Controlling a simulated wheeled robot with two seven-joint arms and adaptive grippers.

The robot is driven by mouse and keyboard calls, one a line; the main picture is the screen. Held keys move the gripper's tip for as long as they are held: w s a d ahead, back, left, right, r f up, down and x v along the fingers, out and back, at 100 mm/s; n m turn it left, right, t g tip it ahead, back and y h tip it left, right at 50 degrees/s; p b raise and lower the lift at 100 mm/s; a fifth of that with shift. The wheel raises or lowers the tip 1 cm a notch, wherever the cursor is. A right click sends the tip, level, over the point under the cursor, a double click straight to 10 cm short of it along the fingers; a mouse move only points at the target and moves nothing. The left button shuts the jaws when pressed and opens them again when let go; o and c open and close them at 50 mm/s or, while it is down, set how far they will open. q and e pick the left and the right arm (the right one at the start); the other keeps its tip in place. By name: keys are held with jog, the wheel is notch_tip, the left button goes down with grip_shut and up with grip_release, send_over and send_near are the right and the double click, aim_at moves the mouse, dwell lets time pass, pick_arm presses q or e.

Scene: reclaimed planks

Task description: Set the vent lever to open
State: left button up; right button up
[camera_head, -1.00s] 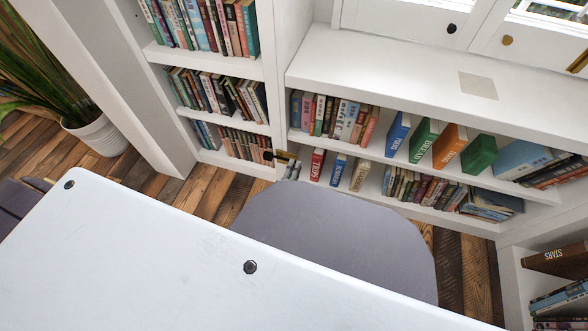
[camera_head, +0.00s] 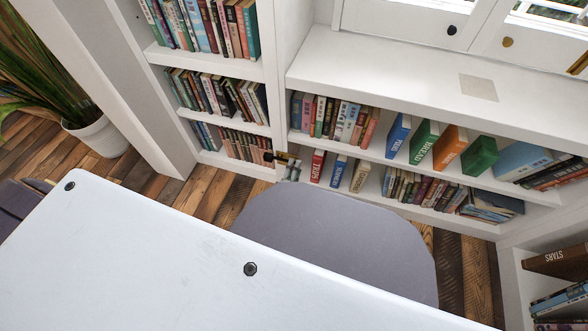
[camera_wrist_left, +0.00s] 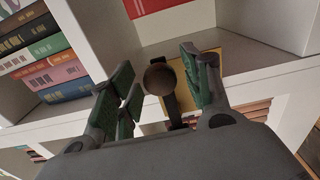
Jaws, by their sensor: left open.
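The vent lever (camera_wrist_left: 160,79) has a dark round knob on a dark stem, set on a yellow plate (camera_wrist_left: 181,72) at the shelf edge. In the head view the lever (camera_head: 269,157) looks small and sticks out left, at the lower left end of the wide bookcase. My left gripper (camera_wrist_left: 161,66) is open, with green-padded fingers on both sides of the knob; whether they touch it I cannot tell. In the head view only the tip of the left gripper (camera_head: 291,169) shows, just beside the lever. My right gripper is out of view.
A white bookcase (camera_head: 400,75) with several rows of books stands behind the lever, and a tall book-filled shelf (camera_head: 205,55) stands to its left. A potted plant (camera_head: 98,136) is at the far left. Bare plank floor (camera_head: 205,185) shows between.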

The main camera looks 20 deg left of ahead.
pick_arm(q)
jog(key=s, duration=1.2)
jog(key=shift+d, duration=0.3)
dwell(0.8)
